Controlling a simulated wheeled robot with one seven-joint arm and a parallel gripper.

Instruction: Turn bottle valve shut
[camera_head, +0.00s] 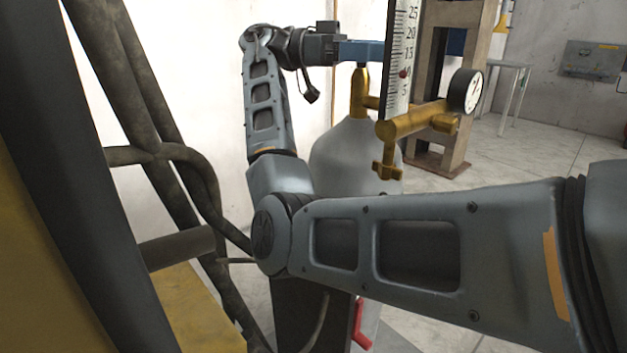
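A grey gas bottle (338,160) stands upright behind my arm, its lower part hidden by my arm. A brass valve (359,92) rises from its top. My gripper (368,51), with blue fingers, lies level right at the top of the valve stem, seen from the side. The valve's handle is hidden or too small to make out there. I cannot tell whether the fingers are apart, touch the valve or grip it. A brass regulator (415,120) with a round gauge (466,92) and an upright scale tube (399,60) sits to the right of the valve.
A dark pipe frame (130,110) and a yellow surface (195,295) fill the left side. A brown press-like stand (450,100) is behind the regulator. A light table (510,65) stands farther back. Tiled floor (540,150) is open at the right.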

